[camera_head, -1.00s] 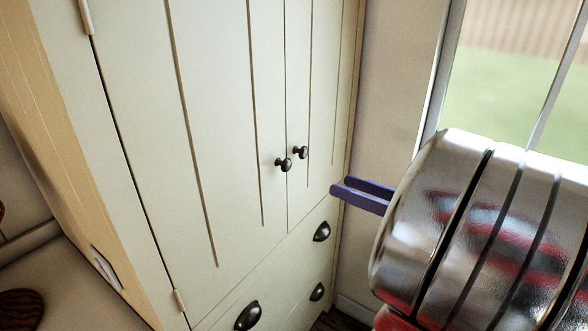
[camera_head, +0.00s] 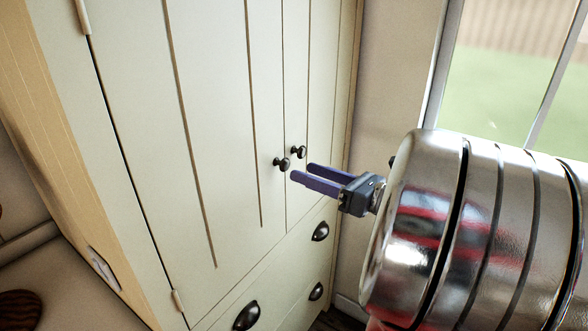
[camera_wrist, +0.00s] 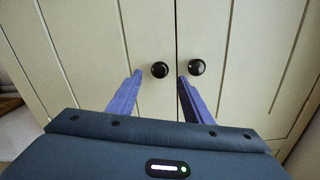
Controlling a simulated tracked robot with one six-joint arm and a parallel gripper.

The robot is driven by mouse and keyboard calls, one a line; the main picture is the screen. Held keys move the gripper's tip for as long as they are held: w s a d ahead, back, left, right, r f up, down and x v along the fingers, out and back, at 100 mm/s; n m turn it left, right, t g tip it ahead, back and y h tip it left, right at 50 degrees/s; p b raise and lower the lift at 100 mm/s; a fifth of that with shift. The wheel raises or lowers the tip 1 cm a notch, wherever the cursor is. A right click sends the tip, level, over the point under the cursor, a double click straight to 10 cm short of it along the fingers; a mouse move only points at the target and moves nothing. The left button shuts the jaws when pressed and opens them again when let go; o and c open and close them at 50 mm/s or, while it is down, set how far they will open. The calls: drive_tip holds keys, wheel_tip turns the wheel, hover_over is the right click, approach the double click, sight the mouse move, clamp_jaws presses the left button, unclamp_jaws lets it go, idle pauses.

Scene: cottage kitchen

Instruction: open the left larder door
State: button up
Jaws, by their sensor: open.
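The left larder door (camera_head: 215,110) is cream with vertical grooves and is shut. Its dark round knob (camera_head: 281,164) sits near its right edge; it also shows in the wrist view (camera_wrist: 160,69). The right door's knob (camera_head: 299,152) is close beside it, and shows in the wrist view too (camera_wrist: 197,67). My gripper (camera_head: 301,172) is open and empty, its purple fingers pointing at the doors just right of and below the left knob. In the wrist view, the left knob appears between the fingertips (camera_wrist: 159,75), and the right knob is just above the right fingertip. Neither finger visibly grips a knob.
Drawers with dark cup handles (camera_head: 320,232) lie below the doors. A window (camera_head: 510,80) is to the right of the larder. A worktop (camera_head: 60,285) lies at the lower left.

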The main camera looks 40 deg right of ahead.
sight(287, 166)
drive_tip(key=shift+x, duration=2.35)
drive_tip(key=shift+c, duration=0.4)
clamp_jaws()
drive_tip(key=shift+a, duration=0.25)
drive_tip(key=shift+d, duration=0.1)
